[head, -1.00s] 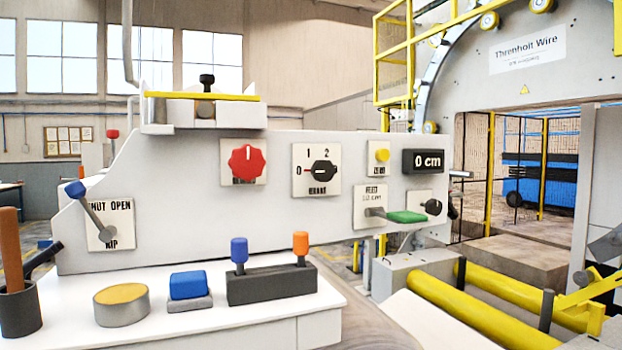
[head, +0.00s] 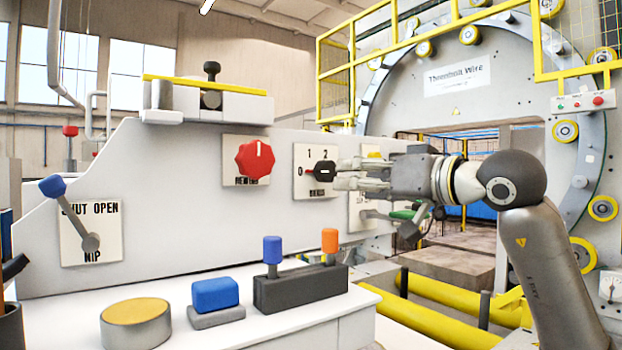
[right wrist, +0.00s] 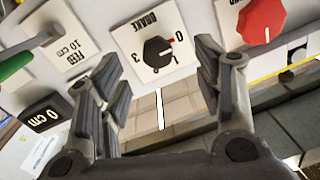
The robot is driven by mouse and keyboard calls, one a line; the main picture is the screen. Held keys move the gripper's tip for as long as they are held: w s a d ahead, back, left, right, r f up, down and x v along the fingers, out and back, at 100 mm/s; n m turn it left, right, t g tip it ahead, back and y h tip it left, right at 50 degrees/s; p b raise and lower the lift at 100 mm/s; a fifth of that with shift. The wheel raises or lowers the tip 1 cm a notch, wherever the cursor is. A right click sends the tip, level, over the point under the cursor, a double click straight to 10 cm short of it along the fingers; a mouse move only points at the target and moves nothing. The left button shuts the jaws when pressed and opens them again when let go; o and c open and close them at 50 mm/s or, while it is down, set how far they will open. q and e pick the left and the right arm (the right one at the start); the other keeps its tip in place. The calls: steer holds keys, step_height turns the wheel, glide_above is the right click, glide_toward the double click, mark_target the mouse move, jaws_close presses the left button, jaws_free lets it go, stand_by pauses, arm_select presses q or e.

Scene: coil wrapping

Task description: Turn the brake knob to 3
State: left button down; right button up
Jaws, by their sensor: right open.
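The black brake knob (head: 324,170) sits on a white plate on the grey panel, with 0, 1 and 2 visible around it. Its red mark points left at 0. In the right wrist view the knob (right wrist: 158,52) shows upside down, its red-marked end toward the 0, with the 3 on the opposite side. My right gripper (head: 347,177) is open just right of the knob in the head view, its fingers covering the plate's right side. In the wrist view its fingers (right wrist: 155,58) frame the knob with gaps on both sides. My left gripper is out of view.
A red knob (head: 255,159) is on the panel left of the brake plate. A nip lever (head: 72,212) is further left. Blue and orange handled levers (head: 300,288) stand on the white ledge below. A green handle (head: 403,214) is partly hidden behind my arm.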

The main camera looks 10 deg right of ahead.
mark_target(330, 173)
steer(key=p+x, duration=0.1)
steer(key=x, duration=0.2)
steer(key=r+p+x, duration=0.1)
steer(key=x, duration=0.2)
steer(key=p+x, duration=0.1)
steer(key=x, duration=0.2)
steer(key=shift+w+d+r+p, duration=0.2)
steer(key=shift+d+r+p, duration=0.05)
steer(key=shift+d+p, duration=0.2)
steer(key=shift+w+a+f, duration=0.1)
steer(key=shift+w, duration=0.3)
steer(key=c, duration=1)
